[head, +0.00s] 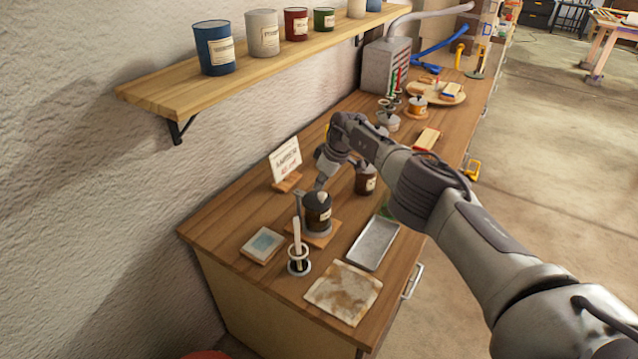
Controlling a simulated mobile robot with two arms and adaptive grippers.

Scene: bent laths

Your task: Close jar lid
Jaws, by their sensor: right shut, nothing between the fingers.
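A dark brown jar with a label (318,217) stands upright on a small wooden board near the front of the wooden counter. A dark round top shows at its mouth; I cannot tell whether the lid is fully seated. My right arm reaches in from the right. My right gripper (321,184) points down just above the jar's top, shut and empty. I cannot tell whether its fingertips touch the top. My left gripper is out of view.
A metal tray (374,243) lies right of the jar, with a stained cloth (343,292) in front. A holder with a white stick (298,257), a framed tile (263,245) and a sign (286,160) are near. Another brown jar (366,181) stands behind. A shelf (170,92) overhangs at left.

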